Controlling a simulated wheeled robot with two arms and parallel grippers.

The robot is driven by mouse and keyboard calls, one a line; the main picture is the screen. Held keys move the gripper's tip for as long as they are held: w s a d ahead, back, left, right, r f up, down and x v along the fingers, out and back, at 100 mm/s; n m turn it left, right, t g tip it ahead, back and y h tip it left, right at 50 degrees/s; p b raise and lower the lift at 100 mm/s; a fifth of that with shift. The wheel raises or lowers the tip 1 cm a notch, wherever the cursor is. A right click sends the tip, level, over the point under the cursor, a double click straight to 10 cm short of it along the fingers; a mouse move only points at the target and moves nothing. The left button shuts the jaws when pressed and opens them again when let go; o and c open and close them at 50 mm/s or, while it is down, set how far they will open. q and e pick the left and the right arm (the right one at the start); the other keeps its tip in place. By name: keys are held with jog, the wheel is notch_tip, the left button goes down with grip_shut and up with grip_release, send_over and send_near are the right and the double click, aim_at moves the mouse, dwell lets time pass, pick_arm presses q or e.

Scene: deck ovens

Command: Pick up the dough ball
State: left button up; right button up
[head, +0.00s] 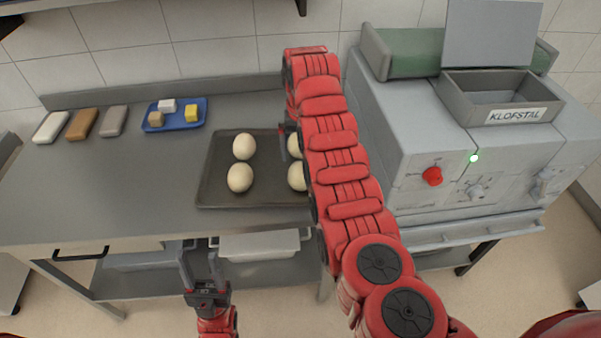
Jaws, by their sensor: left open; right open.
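Several pale dough balls lie on a dark baking tray (217,165) on the steel worktop. Two dough balls, one at the back (243,146) and one at the front (240,178), are fully in view on the left. Two more, one behind (295,145) and one in front (296,177), are partly covered by my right arm. My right gripper (284,143) is over the tray, between the back dough balls, mostly hidden by its own arm; it is open. My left gripper (200,262) is open and empty, low in front of the worktop edge, apart from the tray.
A blue tray (180,126) holds small blocks at the back of the worktop. White, brown and grey bars (82,124) lie left of it. A grey machine (430,150) with a red knob and a box labelled KLOFSTAL (515,116) stands at the right. The left front worktop is clear.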

aim_at(301, 168)
notch_tip(301, 168, down, 4)
jog(key=shift+f+p, duration=0.1)
jog(key=shift+p, duration=0.45)
jog(key=shift+w+a+f+p, duration=0.15)
jog(key=shift+f+p, duration=0.65)
jog(key=shift+f, duration=0.5)
jog(key=shift+w+f, duration=0.1)
jog(key=shift+f, duration=1.15)
jog(key=shift+c, duration=0.3)
jog(key=c, duration=1.3)
